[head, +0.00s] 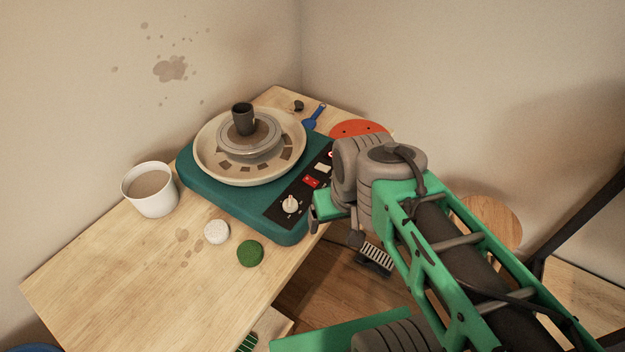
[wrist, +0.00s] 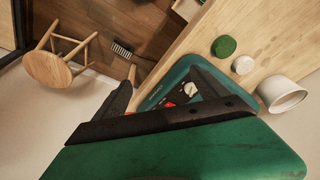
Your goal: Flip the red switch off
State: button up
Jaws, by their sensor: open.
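The red switch (head: 311,182) is on the black control panel (head: 277,212) of the teal pottery wheel (head: 205,195), between a white knob (head: 290,204) and a white switch (head: 322,168). In the wrist view, part of the red switch (wrist: 170,105) shows just past the dark edge of my gripper (wrist: 178,98), near the white knob. My gripper (head: 318,213) is open and empty, beside the panel's right edge in the head view. Its fingers are partly hidden by my own arm. I cannot tell whether it touches the wheel housing.
A dark cup (head: 243,119) stands on the wheel head inside the cream splash pan (head: 208,172). A white bucket (head: 150,190), a white disc (head: 216,232) and a green disc (head: 250,254) are on the table. A stool (wrist: 62,70) and brush (wrist: 122,49) are below.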

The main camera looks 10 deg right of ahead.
aim_at(307, 178)
jog(key=z, duration=1.35)
jog(key=i, duration=0.4)
jog(key=u, duration=2.5)
